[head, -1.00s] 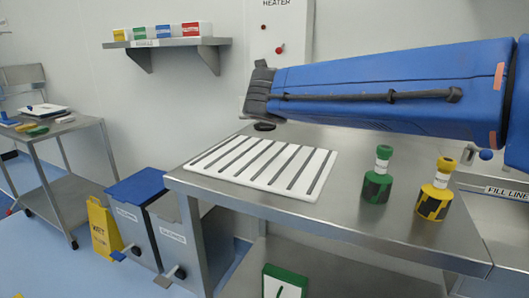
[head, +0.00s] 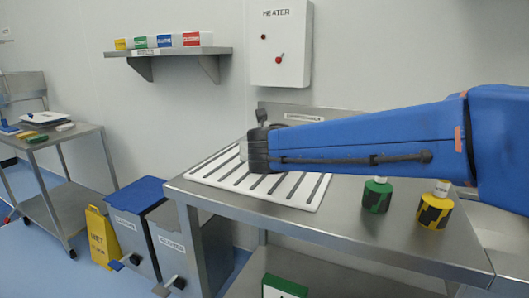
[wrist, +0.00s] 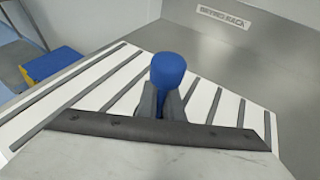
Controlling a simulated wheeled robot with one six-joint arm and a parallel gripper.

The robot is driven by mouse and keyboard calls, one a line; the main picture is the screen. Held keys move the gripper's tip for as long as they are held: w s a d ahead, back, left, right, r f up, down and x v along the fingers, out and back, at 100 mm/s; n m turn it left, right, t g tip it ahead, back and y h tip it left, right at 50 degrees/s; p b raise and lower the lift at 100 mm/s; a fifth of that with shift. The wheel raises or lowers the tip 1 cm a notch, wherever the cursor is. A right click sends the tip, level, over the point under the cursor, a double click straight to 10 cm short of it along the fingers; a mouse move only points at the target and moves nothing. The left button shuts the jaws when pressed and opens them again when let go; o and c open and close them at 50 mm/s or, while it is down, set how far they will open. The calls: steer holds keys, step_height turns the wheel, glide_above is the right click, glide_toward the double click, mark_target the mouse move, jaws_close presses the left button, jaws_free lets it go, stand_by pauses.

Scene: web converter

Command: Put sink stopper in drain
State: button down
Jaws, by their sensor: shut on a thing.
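My gripper (head: 257,152) is over the white slatted rack on the steel bench. In the wrist view, my gripper's fingers (wrist: 160,100) are shut on a blue rounded knob, which I take to be the sink stopper (wrist: 168,70). The stopper's lower part is hidden in that view. In the head view the stopper is hidden by my gripper and arm. No drain shows in either view. Part of a steel sink (head: 505,240) shows at the right edge, partly covered by my blue arm.
The white rack (head: 300,197) with dark slats lies on the bench (head: 345,222). A green-based (head: 376,195) and a yellow-based bottle (head: 435,208) stand to its right, below my arm. Bins (head: 132,225) and a yellow wet-floor sign (head: 102,238) stand left. The heater box (head: 281,45) is on the wall.

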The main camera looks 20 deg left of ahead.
steer(key=shift+f, duration=0.1)
steer(key=c, duration=1.9)
jaws_free()
